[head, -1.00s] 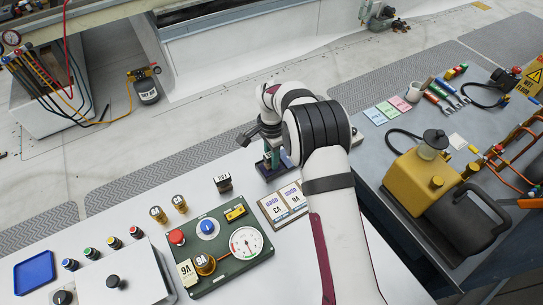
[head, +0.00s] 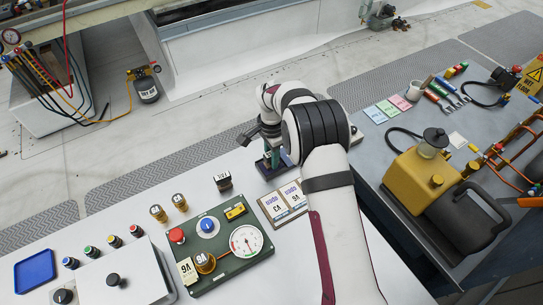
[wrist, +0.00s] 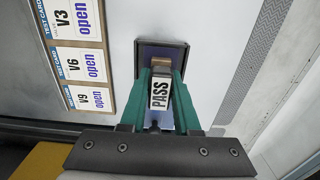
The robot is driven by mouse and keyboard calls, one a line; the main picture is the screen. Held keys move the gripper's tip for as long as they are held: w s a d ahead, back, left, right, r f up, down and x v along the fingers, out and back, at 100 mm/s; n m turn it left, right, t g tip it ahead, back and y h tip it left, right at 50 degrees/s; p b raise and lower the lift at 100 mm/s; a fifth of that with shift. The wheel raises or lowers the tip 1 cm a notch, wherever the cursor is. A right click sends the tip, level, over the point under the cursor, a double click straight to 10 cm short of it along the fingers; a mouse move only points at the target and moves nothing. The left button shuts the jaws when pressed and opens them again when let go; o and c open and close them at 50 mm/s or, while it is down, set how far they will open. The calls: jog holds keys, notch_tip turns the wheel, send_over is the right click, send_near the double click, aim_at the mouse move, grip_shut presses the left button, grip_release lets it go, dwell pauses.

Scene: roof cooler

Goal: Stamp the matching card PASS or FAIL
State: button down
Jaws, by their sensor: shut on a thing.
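My gripper (wrist: 160,100) has green fingers shut on the PASS stamp (wrist: 159,94), whose white label faces the wrist camera. The stamp is over a dark-rimmed purple pad (wrist: 178,47); I cannot tell whether it touches. The pad shows beside my arm in the head view (head: 264,169). The card board (wrist: 106,62) lies left of my gripper in the wrist view, with test cards V3 (wrist: 74,18), V6 (wrist: 80,64) and V9 (wrist: 89,98), each reading "open". In the head view my arm hides part of the board. Another dark stamp (head: 222,180) stands left of the pad, its label unclear.
A blue tray (head: 35,272) is far left. A yellow pump (head: 420,178) stands on the right bench.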

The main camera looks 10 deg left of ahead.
notch_tip(320, 180, up, 7)
dwell(0.6)
dwell(1.1)
send_near(290, 191)
jog(key=shift+w+a, duration=0.1)
jog(key=shift+w, duration=0.1)
jog(key=f, duration=0.4)
jog(key=shift+s, duration=0.2)
jog(key=shift+f, duration=0.65)
jog(key=shift+f, duration=0.5)
dwell(0.7)
